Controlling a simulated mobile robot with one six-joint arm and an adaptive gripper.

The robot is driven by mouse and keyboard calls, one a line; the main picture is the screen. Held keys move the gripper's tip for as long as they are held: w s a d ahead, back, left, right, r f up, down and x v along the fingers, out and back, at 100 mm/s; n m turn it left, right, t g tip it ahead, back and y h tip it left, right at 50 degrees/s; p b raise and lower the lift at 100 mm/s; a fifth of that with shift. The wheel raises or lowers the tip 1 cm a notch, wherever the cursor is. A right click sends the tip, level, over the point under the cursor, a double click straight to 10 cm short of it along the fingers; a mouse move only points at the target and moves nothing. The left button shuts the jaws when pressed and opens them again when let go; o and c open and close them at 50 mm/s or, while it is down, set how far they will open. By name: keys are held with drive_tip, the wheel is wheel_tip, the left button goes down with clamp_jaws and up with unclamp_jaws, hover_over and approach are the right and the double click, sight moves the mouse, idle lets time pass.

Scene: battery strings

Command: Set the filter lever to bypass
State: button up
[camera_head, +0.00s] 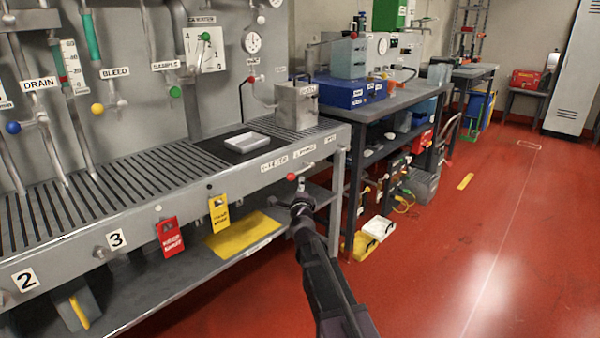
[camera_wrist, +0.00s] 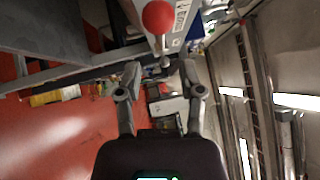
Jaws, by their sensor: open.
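The lever with a red ball knob (camera_head: 291,177) sticks out from the front edge of the bench, below a row of small white labels (camera_head: 274,163) too small to read surely. In the wrist view the red knob (camera_wrist: 158,16) is at the top centre, its thin stem running down to a grey pivot. My gripper (camera_head: 299,195) is close to the knob, just below and right of it in the head view. In the wrist view my gripper (camera_wrist: 160,68) is open, its fingers apart on either side of the stem's line. I cannot tell whether it touches the lever.
The grated bench (camera_head: 120,190) carries a grey box (camera_head: 296,105) and a white tray (camera_head: 247,142). Red (camera_head: 171,238) and yellow (camera_head: 219,214) tags hang from its front. A second table (camera_head: 400,97) with a blue case stands behind.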

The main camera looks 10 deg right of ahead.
sight(300, 172)
drive_tip(key=w, duration=0.5)
drive_tip(key=w+d+r+p, duration=0.1)
drive_tip(key=w, duration=0.2)
drive_tip(key=shift+w+r, duration=0.1)
clamp_jaws()
